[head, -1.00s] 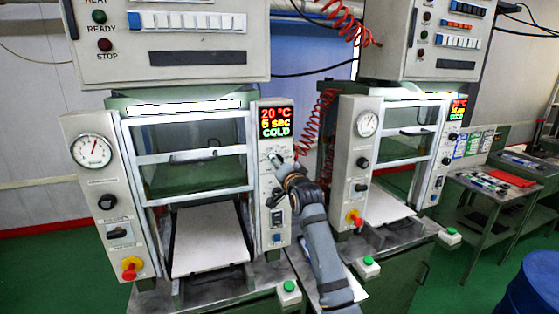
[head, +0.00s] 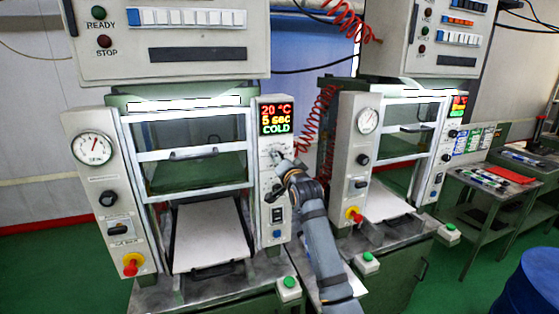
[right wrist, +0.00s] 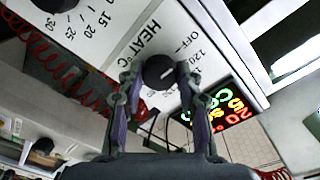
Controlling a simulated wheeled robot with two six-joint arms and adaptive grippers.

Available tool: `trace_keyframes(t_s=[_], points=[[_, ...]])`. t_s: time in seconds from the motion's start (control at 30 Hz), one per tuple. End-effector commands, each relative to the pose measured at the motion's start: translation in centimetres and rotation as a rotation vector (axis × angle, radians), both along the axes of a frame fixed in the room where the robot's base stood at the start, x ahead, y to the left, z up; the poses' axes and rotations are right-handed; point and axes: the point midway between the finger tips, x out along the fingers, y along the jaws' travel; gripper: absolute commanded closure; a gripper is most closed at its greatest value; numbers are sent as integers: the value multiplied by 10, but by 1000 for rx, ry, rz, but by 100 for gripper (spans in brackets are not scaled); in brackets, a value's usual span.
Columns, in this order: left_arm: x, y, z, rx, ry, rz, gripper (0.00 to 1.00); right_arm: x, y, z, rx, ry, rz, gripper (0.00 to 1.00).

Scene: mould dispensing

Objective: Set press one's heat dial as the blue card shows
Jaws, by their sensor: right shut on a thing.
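Press one (head: 190,185) is the left machine in the head view. Its display (head: 276,118) reads 20 °C, 5 sec, COLD. The heat dial (right wrist: 159,72) is a round black knob with a white mark, beside printed OFF and 120 marks. The mark points toward the OFF and 120 side; its exact setting is hard to read. My right gripper (head: 280,162) is at the control panel, and in the right wrist view its fingers (right wrist: 160,80) are shut on the dial from both sides. Several small cards (head: 473,142) stand at the far right; their writing is too small to read. My left gripper is out of view.
A second press (head: 345,150) stands to the right, with a coiled red hose (head: 318,120) between the machines. A steel side table (head: 465,180) with pens and a blue drum (head: 530,285) are at the far right. Another dial (right wrist: 55,3) sits near the heat dial.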

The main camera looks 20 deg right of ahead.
Motion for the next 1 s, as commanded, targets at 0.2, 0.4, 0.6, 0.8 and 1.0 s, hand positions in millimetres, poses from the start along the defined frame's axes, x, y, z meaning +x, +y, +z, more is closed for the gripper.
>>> trace_keyframes(t_s=[0.2,0.4,0.6,0.8,1.0], points=[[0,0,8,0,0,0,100,0,0,1,132,7,-1,96],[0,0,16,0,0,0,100,0,0,2,315,13,-1,96],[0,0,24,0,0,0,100,0,-1,2,507,19,-1,96],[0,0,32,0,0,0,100,0,-1,2,697,26,-1,96],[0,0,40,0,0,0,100,0,-1,2,885,32,-2,96]])
